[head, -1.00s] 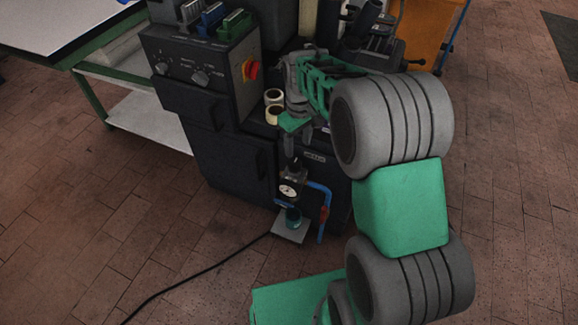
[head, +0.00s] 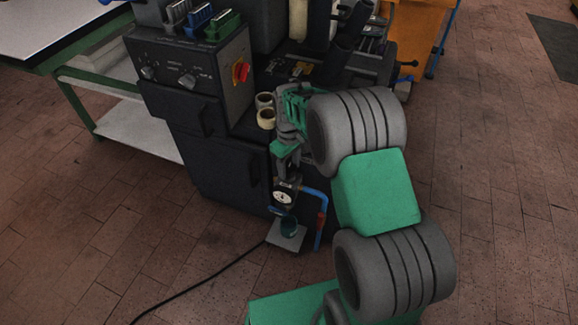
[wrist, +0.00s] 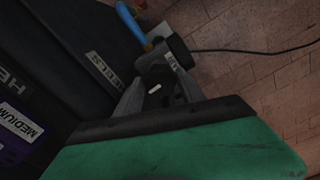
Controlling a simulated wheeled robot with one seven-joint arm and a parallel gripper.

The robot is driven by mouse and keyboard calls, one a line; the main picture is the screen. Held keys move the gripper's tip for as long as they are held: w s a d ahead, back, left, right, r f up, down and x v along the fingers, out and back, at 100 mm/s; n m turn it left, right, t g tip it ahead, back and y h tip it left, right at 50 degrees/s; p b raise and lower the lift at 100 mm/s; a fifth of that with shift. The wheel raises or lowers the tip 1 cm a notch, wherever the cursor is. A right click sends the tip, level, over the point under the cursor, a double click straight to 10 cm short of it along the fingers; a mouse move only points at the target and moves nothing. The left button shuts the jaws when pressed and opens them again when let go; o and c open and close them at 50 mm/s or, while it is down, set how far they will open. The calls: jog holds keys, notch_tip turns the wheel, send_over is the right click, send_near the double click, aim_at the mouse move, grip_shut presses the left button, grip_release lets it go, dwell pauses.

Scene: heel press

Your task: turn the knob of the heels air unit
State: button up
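The heels air unit (head: 283,199) stands low in front of the dark machine, with a round white gauge, a blue hose and a small bowl below. Its dark knob is at the top, mostly hidden by my gripper in the head view. My gripper (head: 284,177) points down over the knob. In the wrist view, the fingers of my gripper (wrist: 158,84) stand apart with a dark part bearing a white mark between them, seemingly the knob. I cannot tell whether the fingers touch it. A "HEELS" label (wrist: 103,70) is on the machine beside it.
The machine's control panel (head: 195,75) has knobs and a red-yellow switch (head: 240,72). Tape rolls (head: 266,117) sit on its ledge. A black cable (head: 195,278) runs over the brick floor. A green-framed table (head: 70,60) stands left.

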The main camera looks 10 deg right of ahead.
jog(key=c, duration=0.9)
jog(key=shift+m+p, duration=0.3)
jog(key=shift+s+r+m+p, duration=0.1)
jog(key=shift+m+p, duration=0.8)
jog(key=shift+m, duration=0.2)
jog(key=shift+m+p, duration=0.85)
jog(key=shift+m, duration=1.05)
jog(key=o, duration=1.1)
jog(key=shift+a, duration=0.1)
